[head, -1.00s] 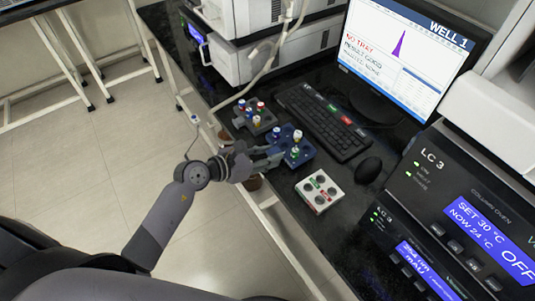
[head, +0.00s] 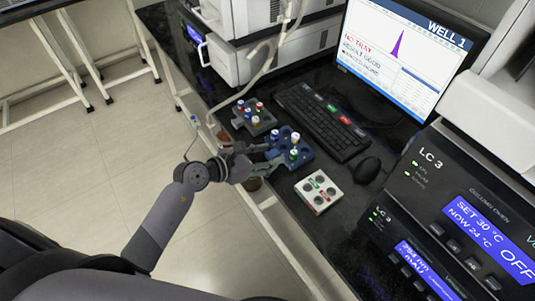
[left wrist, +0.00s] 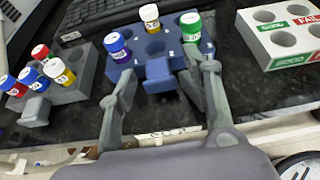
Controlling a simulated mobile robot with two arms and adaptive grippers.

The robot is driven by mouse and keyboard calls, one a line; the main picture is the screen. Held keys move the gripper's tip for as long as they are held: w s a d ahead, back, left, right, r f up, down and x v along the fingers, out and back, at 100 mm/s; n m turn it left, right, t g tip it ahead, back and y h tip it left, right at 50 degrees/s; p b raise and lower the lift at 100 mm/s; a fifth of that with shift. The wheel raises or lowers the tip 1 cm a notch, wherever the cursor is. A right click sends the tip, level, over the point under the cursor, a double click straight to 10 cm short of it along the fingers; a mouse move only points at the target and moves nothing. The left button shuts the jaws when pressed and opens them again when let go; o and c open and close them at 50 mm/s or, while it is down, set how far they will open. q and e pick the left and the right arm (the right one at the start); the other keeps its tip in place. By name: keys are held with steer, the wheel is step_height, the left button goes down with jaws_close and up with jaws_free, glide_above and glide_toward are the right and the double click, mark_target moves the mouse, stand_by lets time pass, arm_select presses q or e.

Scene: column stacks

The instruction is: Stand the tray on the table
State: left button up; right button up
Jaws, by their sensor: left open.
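The blue tray (head: 304,158) appears to rest flat on the black table, with a few capped vials in its wells. My left gripper (head: 270,155) is open at the tray's near side. In the left wrist view the fingers (left wrist: 162,85) spread to either side of the handle block, with gaps showing. Whether either finger touches the tray is not clear. My right gripper is out of view.
A grey tray (left wrist: 70,92) with several vials stands close on the left. A white box (head: 309,196) with round wells and green and red labels is on the right. A keyboard (head: 325,121) and mouse (head: 367,170) lie behind. The table's front edge runs beneath my gripper.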

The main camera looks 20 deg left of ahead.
arm_select(q)
steer(key=v, duration=1.2)
steer(key=shift+r+b, duration=0.3)
steer(key=shift+b, duration=0.1)
steer(key=s+a+f+n+y, duration=0.2)
steer(key=a+f+n+y, duration=0.1)
steer(key=f+n, duration=1.2)
steer(key=s+a+f+n+y, duration=0.2)
steer(key=a+f+n+y, duration=0.15)
steer(key=f+n, duration=1.1)
steer(key=s+f+n+g+y, duration=0.2)
steer(key=s+f+n+g, duration=0.25)
steer(key=s+f, duration=0.85)
steer(key=s+d+f+n+g, duration=0.2)
steer(key=s+f+n, duration=0.1)
steer(key=s, duration=0.5)
steer(key=s+d+f+n+g+p, duration=0.1)
steer(key=s+d+f+n+g, duration=0.1)
steer(key=s, duration=0.7)
steer(key=shift+s+d+f+n+g+p, duration=0.35)
steer(key=shift+f+n+g, duration=0.2)
steer(key=shift+f+n, duration=0.75)
